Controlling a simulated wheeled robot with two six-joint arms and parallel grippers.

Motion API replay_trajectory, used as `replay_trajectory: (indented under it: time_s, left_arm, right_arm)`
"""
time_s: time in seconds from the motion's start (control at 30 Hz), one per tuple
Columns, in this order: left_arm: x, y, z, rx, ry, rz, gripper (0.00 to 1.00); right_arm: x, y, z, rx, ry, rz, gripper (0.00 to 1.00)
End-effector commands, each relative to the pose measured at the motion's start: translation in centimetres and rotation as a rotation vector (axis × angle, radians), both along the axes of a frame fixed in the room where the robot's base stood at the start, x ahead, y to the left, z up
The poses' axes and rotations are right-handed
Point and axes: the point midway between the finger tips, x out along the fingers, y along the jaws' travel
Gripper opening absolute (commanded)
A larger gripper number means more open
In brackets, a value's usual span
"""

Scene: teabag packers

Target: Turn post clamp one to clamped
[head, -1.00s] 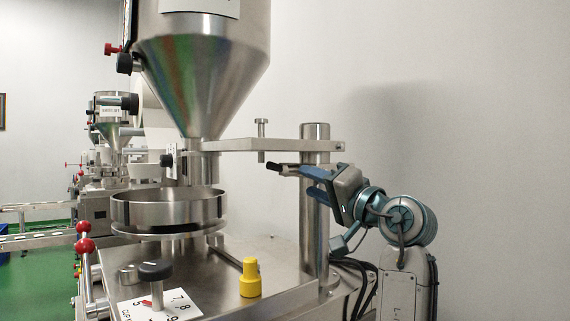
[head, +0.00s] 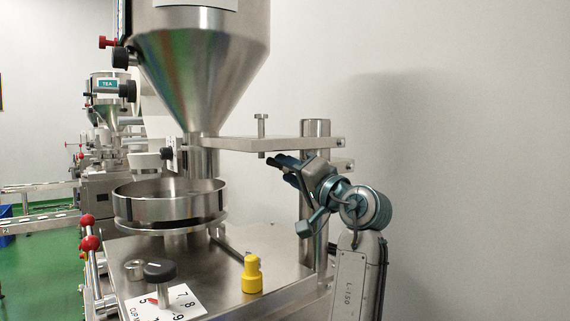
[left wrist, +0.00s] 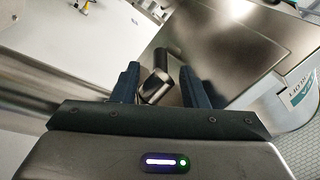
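The steel post (head: 316,190) stands on the machine's deck and carries a flat steel arm (head: 270,144) that reaches to the hopper neck. My left gripper (head: 281,168) is just below this arm, in front of the post, with its fingers pointing left. In the left wrist view, the dark fingers of my left gripper (left wrist: 159,86) are apart. A black, round-ended handle (left wrist: 157,84), apparently the clamp's lever, shows between them. I cannot tell whether they touch it. The clamp's body is mostly hidden behind the gripper in the head view. My right gripper is not in view.
The steel hopper (head: 203,65) hangs above a round pan (head: 170,204). A vertical bolt (head: 262,130) passes through the flat arm.

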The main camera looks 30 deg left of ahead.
Motion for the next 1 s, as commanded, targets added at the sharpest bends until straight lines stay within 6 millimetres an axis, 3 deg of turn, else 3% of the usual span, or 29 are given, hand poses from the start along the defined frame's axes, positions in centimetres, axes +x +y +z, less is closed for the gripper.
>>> replay_trajectory:
  time_s: [0.2, 0.47, 0.5, 0.67, 0.87, 1.0]
  left_arm:
    - [0.5, 1.4, 0.4, 0.0, 0.0, 0.0, 0.4]
    - [0.5, 1.5, 0.4, 0.0, -0.001, 0.0, 0.4]
    - [0.5, 1.5, 0.4, 0.0, -0.001, 0.0, 0.38]
    - [0.5, 1.5, 0.4, 0.0, -0.001, 0.0, 0.09]
    - [0.5, 1.5, 0.3, 0.012, -0.007, 0.0, 0.09]
    - [0.5, 1.6, 0.1, 0.058, -0.026, 0.001, 0.09]
  right_arm:
    - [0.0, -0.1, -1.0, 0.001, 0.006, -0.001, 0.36]
    - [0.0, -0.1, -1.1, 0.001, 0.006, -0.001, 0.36]
    - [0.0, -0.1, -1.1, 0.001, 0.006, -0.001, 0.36]
    - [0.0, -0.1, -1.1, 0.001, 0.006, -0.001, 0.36]
    - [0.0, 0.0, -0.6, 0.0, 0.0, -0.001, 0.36]
    - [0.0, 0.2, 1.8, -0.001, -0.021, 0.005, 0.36]
